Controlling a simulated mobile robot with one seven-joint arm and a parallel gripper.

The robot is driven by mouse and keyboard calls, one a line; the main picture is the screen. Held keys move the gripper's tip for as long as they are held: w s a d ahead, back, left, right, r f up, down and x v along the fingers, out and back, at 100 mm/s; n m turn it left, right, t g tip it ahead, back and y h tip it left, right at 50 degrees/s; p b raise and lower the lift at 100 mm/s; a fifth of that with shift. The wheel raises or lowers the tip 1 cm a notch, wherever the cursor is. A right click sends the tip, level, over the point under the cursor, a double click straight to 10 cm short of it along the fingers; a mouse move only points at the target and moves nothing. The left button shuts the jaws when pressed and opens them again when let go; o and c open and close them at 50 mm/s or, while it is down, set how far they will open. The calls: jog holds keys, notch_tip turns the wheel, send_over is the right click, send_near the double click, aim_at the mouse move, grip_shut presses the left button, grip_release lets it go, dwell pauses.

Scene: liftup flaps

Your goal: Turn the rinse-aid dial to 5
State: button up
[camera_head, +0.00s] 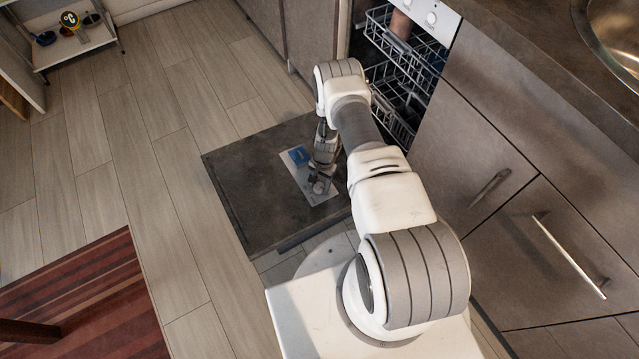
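The dishwasher door (238,185) is folded down flat. A light grey dispenser panel (297,178) lies on it, with a blue part (299,156) at its upper left end. A small round grey piece at the panel's lower end, perhaps the rinse-aid dial (318,187), is partly covered by my gripper. My gripper (321,181) points down over this end of the panel, at or very close to the round piece. Contact cannot be made out. The fingers are too small and dark to show whether they are apart. The dial's numbers and setting cannot be read.
The open dishwasher with its wire racks (408,55) stands behind my arm. Cabinet fronts with a bar handle (568,255) are at the right, under a worktop with a sink (610,35). The wood floor (150,150) left of the door is clear. A striped rug (95,305) lies lower left.

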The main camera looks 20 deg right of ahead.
jog(key=shift+o, duration=1.4)
jog(key=shift+r, duration=0.1)
notch_tip(320, 180, up, 17)
jog(key=w+d+p, duration=0.1)
jog(key=d+p, duration=0.1)
jog(key=p, duration=0.4)
jog(key=shift+r, duration=0.1)
